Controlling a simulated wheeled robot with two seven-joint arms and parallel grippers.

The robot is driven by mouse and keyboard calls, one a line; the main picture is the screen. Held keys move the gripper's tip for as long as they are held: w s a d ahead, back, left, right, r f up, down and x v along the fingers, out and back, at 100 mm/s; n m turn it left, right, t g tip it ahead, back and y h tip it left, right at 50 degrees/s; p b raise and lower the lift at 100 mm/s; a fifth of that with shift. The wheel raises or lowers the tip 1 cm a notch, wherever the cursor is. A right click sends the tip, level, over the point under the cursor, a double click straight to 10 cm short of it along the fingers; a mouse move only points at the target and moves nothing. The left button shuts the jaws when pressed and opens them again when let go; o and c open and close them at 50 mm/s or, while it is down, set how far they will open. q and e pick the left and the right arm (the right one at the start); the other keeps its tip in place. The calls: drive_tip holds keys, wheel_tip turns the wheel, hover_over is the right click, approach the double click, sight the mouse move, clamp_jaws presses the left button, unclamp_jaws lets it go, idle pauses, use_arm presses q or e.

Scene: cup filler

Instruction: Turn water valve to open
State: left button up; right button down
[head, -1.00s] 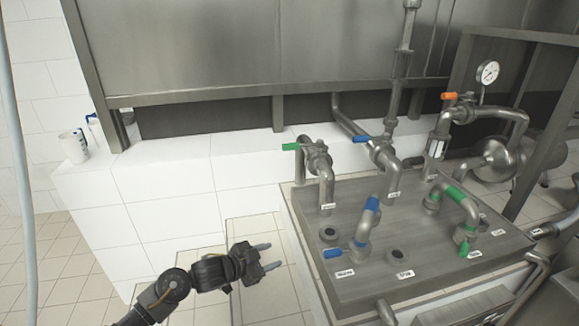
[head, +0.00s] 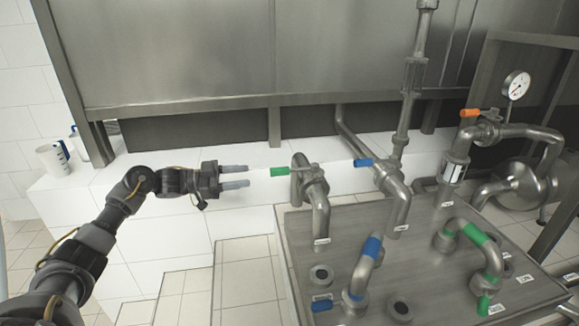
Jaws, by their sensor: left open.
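Several pipe valves stand on and behind a metal panel in the head view. A green-handled valve (head: 279,171) sits on the left rear pipe. A blue-handled valve (head: 363,162) sits on the pipe to its right. Another blue handle (head: 322,305) is low at the panel's front left, and a small green handle (head: 483,305) is at the front right. An orange handle (head: 469,113) is at the back right. Which one is the water valve I cannot tell; the labels are too small to read. My left gripper (head: 236,176) is open and empty, fingers pointing right, just left of the rear green handle.
The metal panel (head: 335,228) carries bent pipes and black round caps. A pressure gauge (head: 516,85) stands at the back right. A white cup (head: 53,160) is on the white tiled ledge (head: 190,222) at the left. A large steel tank wall (head: 190,50) rises behind.

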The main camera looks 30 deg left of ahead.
sight(280, 172)
use_arm(q)
drive_tip(key=p+x, duration=0.1)
drive_tip(key=x, duration=0.4)
drive_tip(key=p+x, duration=0.1)
drive_tip(key=x, duration=0.4)
drive_tip(key=shift+w+d+r+p, duration=0.1)
drive_tip(key=shift+d+r+p, duration=0.1)
drive_tip(key=shift+d+p, duration=0.25)
drive_tip(key=shift+w+d, duration=0.3)
drive_tip(key=shift+d, duration=0.05)
use_arm(e)
drive_tip(key=s+r, duration=0.2)
drive_tip(key=shift+s+d+r, duration=0.15)
drive_tip(key=shift+d+r, duration=0.15)
drive_tip(key=shift+r, duration=0.1)
use_arm(q)
drive_tip(key=shift+f, duration=0.1)
clamp_jaws()
use_arm(e)
drive_tip(key=shift+s+a, duration=0.15)
drive_tip(key=shift+a, duration=0.1)
